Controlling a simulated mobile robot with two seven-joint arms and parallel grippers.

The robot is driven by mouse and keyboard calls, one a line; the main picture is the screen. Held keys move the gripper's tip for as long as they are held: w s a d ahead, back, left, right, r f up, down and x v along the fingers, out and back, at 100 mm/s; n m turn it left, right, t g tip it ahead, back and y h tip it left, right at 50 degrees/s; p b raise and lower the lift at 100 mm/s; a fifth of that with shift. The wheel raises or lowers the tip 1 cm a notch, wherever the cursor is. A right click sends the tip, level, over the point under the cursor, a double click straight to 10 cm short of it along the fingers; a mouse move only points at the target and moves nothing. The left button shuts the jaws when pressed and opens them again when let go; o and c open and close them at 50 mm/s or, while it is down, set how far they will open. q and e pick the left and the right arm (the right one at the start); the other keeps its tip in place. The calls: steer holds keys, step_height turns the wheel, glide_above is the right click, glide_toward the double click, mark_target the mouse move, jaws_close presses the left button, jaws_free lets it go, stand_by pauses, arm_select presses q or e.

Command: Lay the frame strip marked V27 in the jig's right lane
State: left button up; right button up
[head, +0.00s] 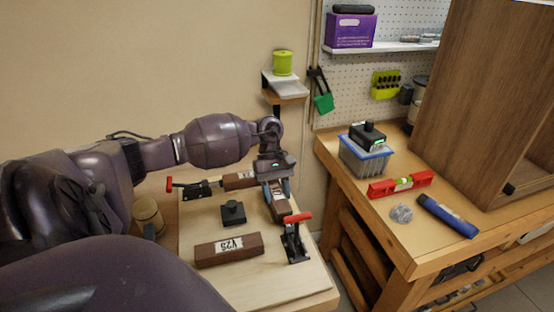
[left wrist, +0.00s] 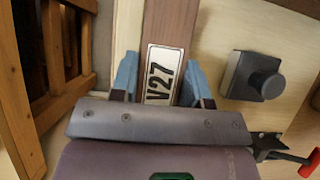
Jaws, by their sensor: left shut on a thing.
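My left gripper (head: 276,187) is shut on the brown strip marked V27 (head: 281,209), near the board's right edge. In the left wrist view, the gripper's blue fingers (left wrist: 161,84) sit on both sides of the V27 label, and the strip (left wrist: 171,22) runs away between them. I cannot tell whether the strip touches the pale jig board (head: 195,285). A second brown strip (head: 228,256), its label seeming to read V29, lies across the board's front. Another brown strip (head: 237,182) lies at the back, partly hidden by the arm. My right gripper is not in view.
A black block with a knob (head: 233,212) stands mid-board. Red-handled clamps stand at the back left (head: 192,189) and front right (head: 295,241). A wooden bench (head: 440,250) to the right holds a bin (head: 364,158), a red level (head: 400,185) and a blue tube (head: 447,216).

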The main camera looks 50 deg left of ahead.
arm_select(q)
steer(key=shift+s+f, duration=0.1)
steer(key=shift+f, duration=0.15)
steer(key=o, duration=1.1)
steer(key=shift+s, duration=0.1)
steer(key=shift+c, duration=0.2)
steer(key=shift+d+f, duration=0.1)
steer(key=shift+c, duration=1.3)
